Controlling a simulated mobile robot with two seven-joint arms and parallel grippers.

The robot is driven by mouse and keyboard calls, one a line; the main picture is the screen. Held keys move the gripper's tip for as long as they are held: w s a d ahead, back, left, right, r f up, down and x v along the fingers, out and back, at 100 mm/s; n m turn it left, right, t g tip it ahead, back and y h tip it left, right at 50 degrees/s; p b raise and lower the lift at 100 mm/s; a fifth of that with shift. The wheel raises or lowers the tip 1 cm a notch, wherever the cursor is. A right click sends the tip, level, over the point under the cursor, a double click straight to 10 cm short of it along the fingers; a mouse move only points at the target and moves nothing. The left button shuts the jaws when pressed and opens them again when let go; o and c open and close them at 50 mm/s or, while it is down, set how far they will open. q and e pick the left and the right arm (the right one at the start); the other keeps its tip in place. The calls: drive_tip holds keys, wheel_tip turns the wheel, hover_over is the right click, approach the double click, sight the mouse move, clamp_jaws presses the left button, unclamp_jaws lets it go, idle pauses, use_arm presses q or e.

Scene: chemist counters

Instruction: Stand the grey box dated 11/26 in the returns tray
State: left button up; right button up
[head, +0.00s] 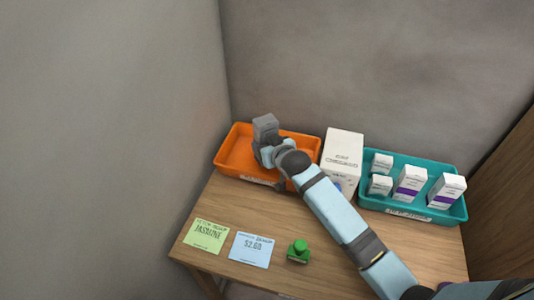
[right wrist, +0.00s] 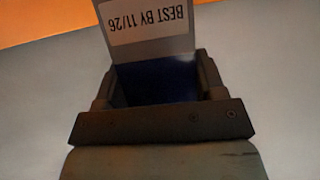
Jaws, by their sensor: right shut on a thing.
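The grey box (head: 265,126) shows in the head view above the orange tray (head: 237,152). In the right wrist view the grey box (right wrist: 170,53) carries a white label reading "BEST BY 11/26", upside down in that picture. My right gripper (head: 262,147) is shut on the box, with a finger on each side of it; it also shows in the right wrist view (right wrist: 156,85). Whether the box's base touches the tray floor is hidden by the gripper. The writing on the orange tray's front label is too small to read. My left gripper is not in view.
A teal tray (head: 437,211) at the right holds several small white boxes. A larger white box (head: 342,150) stands between the trays. A green card (head: 205,235), a blue card (head: 251,250) and a green stamp-like object (head: 298,251) lie near the front edge. Walls close the back and left.

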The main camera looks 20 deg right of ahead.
drive_tip(key=shift+f, duration=1.9)
drive_tip(key=o, duration=1)
drive_tip(key=shift+f, duration=0.15)
drive_tip(key=shift+c, duration=0.2)
drive_tip(key=shift+r, duration=0.25)
drive_tip(key=v, duration=1.2)
